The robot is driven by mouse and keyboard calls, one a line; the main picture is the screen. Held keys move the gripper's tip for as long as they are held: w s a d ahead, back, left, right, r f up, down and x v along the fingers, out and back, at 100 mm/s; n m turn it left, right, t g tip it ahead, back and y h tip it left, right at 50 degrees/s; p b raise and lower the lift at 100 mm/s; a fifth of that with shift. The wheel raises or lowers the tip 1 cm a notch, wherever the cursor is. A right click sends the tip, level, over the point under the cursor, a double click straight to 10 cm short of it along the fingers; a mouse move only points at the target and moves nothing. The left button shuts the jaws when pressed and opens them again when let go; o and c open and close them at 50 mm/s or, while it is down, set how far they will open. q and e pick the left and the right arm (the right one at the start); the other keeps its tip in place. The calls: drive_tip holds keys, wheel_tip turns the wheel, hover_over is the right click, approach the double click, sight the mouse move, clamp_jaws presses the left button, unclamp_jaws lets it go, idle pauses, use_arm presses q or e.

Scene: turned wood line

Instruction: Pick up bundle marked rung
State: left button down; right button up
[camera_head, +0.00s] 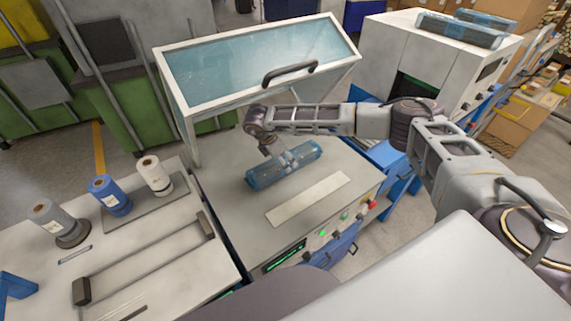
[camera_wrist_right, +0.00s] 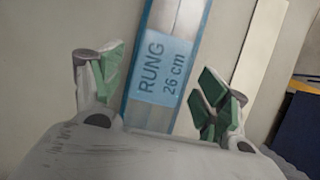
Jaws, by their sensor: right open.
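The bundle marked RUNG 26 cm (camera_wrist_right: 166,68) is a blue-wrapped pack with pale wood inside. In the head view the bundle (camera_head: 264,178) lies on the flat machine bed under the raised clear lid. My right gripper (camera_head: 287,160) is above the middle of the bundle. In the right wrist view the right gripper (camera_wrist_right: 162,88) is open, with one green-padded finger on each side of the bundle; I cannot tell if they touch it. The gripper's palm hides the near end of the bundle. My left gripper is not in view.
The glazed lid (camera_head: 255,60) with a black handle stands raised behind the bundle. A pale strip (camera_head: 308,199) lies on the bed in front. Rolls (camera_head: 109,195) stand on the left table. A white machine (camera_head: 425,55) with blue bundles on top is at the back right.

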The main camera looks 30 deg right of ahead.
drive_tip(key=shift+p+x, duration=0.35)
drive_tip(key=shift+x, duration=1.35)
drive_tip(key=c, duration=1.5)
drive_tip(key=shift+w+r, duration=0.1)
drive_tip(key=shift+c, duration=0.2)
drive_tip(key=shift+r+b, duration=0.35)
drive_tip(key=shift+r, duration=0.4)
drive_tip(key=shift+r+b, duration=0.35)
drive_tip(key=shift+r, duration=0.6)
drive_tip(key=s+b, duration=0.1)
drive_tip(key=s, duration=0.5)
drive_tip(key=s+d+b, duration=0.1)
drive_tip(key=s, duration=0.5)
drive_tip(key=s+d+b, duration=0.1)
drive_tip(key=s, duration=0.5)
drive_tip(key=shift+d, duration=0.25)
